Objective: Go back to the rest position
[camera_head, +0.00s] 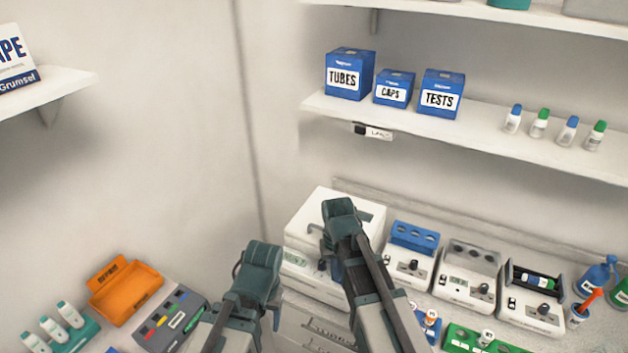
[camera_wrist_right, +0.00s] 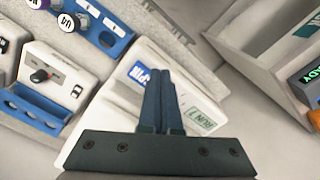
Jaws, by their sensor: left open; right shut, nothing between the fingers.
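My left gripper (camera_head: 258,290) is in the lower middle of the head view, in front of the white cabinet corner. It is open, with nothing seen between its fingers, though its own wrist hides part of it. My right gripper (camera_head: 338,232) is over the white machine at the back of the counter. In the right wrist view its two fingers (camera_wrist_right: 158,82) lie together, shut and empty. They point down at the white machine (camera_wrist_right: 125,110), which bears a blue label and a small green display. I cannot tell the gap between fingertips and machine.
Right of the white machine (camera_head: 308,215) stand several small devices, one with a blue rack (camera_head: 414,236). An orange tray (camera_head: 125,292) and a teal vial rack (camera_head: 75,336) lie at lower left. A wall shelf (camera_head: 440,122) carries blue boxes (camera_head: 349,75) and small bottles.

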